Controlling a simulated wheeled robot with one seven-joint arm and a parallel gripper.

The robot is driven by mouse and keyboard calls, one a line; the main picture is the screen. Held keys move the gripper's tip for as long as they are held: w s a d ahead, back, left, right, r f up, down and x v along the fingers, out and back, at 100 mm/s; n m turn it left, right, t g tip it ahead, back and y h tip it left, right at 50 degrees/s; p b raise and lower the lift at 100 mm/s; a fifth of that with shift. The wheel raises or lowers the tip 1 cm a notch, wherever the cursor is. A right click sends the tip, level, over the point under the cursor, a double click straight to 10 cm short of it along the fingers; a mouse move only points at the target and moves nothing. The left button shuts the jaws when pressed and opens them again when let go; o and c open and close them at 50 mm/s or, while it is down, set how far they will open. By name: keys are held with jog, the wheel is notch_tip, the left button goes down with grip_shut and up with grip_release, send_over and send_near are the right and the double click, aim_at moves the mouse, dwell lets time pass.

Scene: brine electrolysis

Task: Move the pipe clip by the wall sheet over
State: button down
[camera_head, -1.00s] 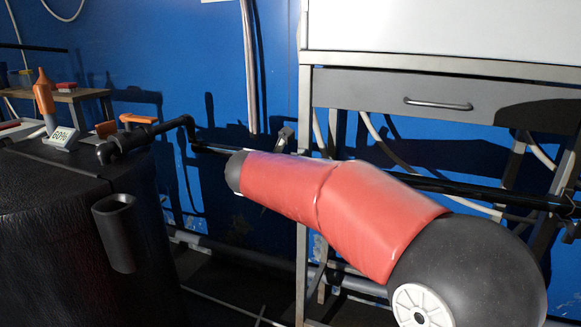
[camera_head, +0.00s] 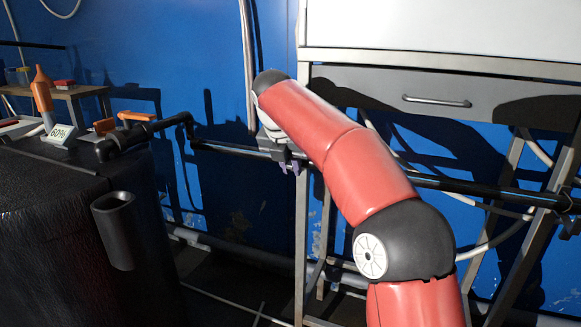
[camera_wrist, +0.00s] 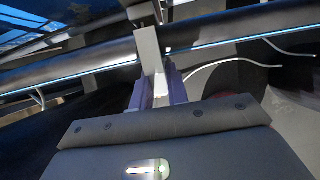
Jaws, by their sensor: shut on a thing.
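The black pipe (camera_head: 400,178) runs along the blue wall and past the bench frame. My gripper (camera_head: 290,167) is at the pipe beside the bench's left leg, mostly hidden behind my arm. In the wrist view, the purple fingers of my gripper (camera_wrist: 160,92) are shut on a pale grey upright piece, which looks like the pipe clip (camera_wrist: 149,48). It stands across the pipe (camera_wrist: 215,40). I cannot tell whether the clip is still fastened around the pipe. I cannot make out the wall sheet for sure.
A bench with a grey drawer (camera_head: 400,88) and metal legs (camera_head: 302,230) stands close on the right. A black covered block (camera_head: 50,215) with a black holder (camera_head: 116,230) and a "60%" sign (camera_head: 60,134) is at left. Loose cables hang behind the bench.

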dwell(0.4)
jog(key=c, duration=1.4)
grip_release()
jog(key=shift+o, duration=0.2)
jog(key=v, duration=0.7)
jog(key=shift+r, duration=0.35)
jog(key=shift+s, duration=0.15)
